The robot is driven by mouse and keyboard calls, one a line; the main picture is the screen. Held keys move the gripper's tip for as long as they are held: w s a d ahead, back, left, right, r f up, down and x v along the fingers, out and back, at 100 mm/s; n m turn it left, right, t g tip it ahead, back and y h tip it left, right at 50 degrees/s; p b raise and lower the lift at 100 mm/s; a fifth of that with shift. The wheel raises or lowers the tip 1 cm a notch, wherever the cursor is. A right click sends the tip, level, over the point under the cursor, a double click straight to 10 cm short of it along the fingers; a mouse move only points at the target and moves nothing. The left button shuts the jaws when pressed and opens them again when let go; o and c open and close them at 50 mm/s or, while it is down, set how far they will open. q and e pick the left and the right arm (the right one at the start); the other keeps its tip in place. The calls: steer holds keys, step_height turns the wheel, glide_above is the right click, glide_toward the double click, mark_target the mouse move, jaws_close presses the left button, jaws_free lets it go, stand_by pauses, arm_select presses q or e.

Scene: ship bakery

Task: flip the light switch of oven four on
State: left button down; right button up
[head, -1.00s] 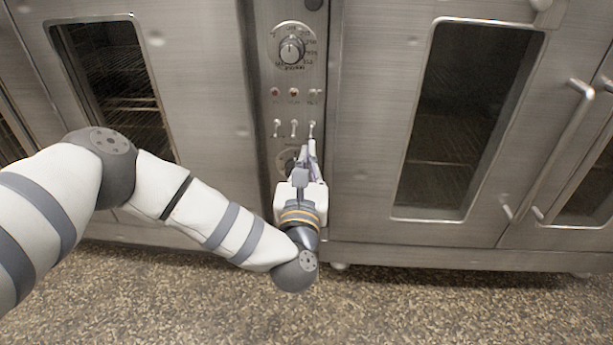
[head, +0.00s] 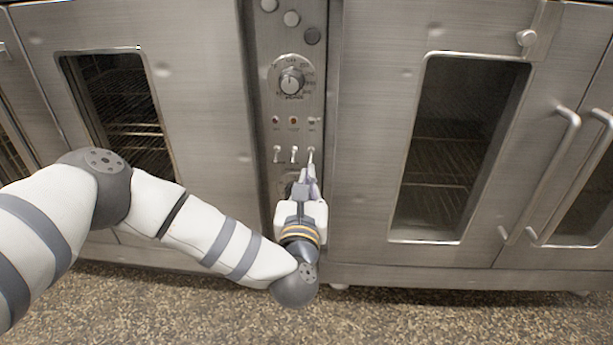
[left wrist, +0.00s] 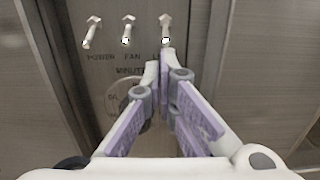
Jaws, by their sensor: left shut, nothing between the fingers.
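The light switch (head: 311,152) is the rightmost of three small metal toggles on the oven's control panel (head: 262,185). In the left wrist view, the light switch (left wrist: 165,28) stands above a label partly hidden by my fingers. Its lever hangs downward like the fan switch (left wrist: 128,30) and power switch (left wrist: 92,32). My left gripper (head: 309,168) is shut and empty, its fingertips just below the light switch. The left wrist view also shows my left gripper (left wrist: 160,66); whether it touches the lever is unclear. My right gripper is out of view.
A dial (head: 291,81) and small indicator lamps (head: 293,120) sit above the switches. A lower dial (left wrist: 125,95) is partly behind my fingers. Oven doors with windows (head: 455,150) flank the panel; door handles (head: 560,165) stick out at right. Speckled floor lies below.

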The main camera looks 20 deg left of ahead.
arm_select(q)
steer(key=shift+r, duration=0.2)
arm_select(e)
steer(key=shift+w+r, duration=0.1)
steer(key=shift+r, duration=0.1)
arm_select(q)
steer(key=r+g+p, duration=0.1)
steer(key=g+p, duration=0.1)
steer(key=p, duration=0.1)
steer(key=s+g+h+p, duration=0.1)
steer(key=g+p, duration=0.1)
steer(key=p, duration=0.1)
steer(key=r+g+p, duration=0.1)
steer(key=p, duration=0.2)
steer(key=shift+s+d+r+g+h, duration=0.25)
steer(key=shift+s+r+g+h, duration=0.05)
steer(key=shift+r+g+h, duration=0.1)
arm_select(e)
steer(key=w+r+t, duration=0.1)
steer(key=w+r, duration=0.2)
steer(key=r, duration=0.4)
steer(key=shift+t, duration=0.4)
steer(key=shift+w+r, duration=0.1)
arm_select(q)
steer(key=shift+r+p, duration=0.8)
steer(key=shift+p, duration=0.05)
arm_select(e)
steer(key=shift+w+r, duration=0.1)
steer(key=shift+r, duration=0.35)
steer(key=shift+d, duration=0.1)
